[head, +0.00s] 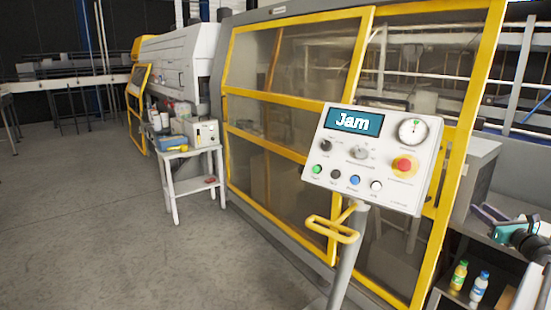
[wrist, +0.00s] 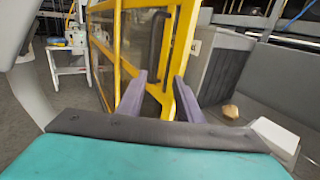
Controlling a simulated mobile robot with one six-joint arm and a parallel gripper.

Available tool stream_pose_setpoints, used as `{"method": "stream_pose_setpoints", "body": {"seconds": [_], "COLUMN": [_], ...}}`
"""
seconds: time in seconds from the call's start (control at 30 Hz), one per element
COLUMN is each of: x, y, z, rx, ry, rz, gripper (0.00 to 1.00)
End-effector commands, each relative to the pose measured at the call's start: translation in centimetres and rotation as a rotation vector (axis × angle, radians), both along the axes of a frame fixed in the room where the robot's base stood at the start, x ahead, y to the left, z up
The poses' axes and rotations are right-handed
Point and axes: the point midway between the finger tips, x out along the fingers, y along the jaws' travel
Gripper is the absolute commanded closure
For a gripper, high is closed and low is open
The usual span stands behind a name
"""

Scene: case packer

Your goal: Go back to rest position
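My gripper (wrist: 160,80) shows in the wrist view as two purple-grey fingers held apart with nothing between them. Beyond the fingers are the yellow door frame and a dark door handle (wrist: 157,38).
The yellow-framed machine guard (head: 232,95) fills the middle. A small white table (head: 190,152) with containers stands left of it. A yellow bottle (head: 459,276) and a bluish-white bottle (head: 480,286) stand at lower right. A brown lump (wrist: 230,112) lies on a grey surface. The left floor is clear.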

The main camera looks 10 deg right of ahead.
Motion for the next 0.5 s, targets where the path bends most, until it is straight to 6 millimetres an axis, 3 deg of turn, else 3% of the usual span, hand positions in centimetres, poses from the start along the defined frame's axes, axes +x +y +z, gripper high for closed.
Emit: {"method": "stream_pose_setpoints", "body": {"seconds": [0.1,0.5], "x": [0.2,3.2], "y": [0.2,4.0], "z": [-0.2,-4.6], "rx": [-0.001,-0.063], "ry": [0.003,0.088], "rz": [0.003,0.068], "gripper": [0.67,0.67]}}
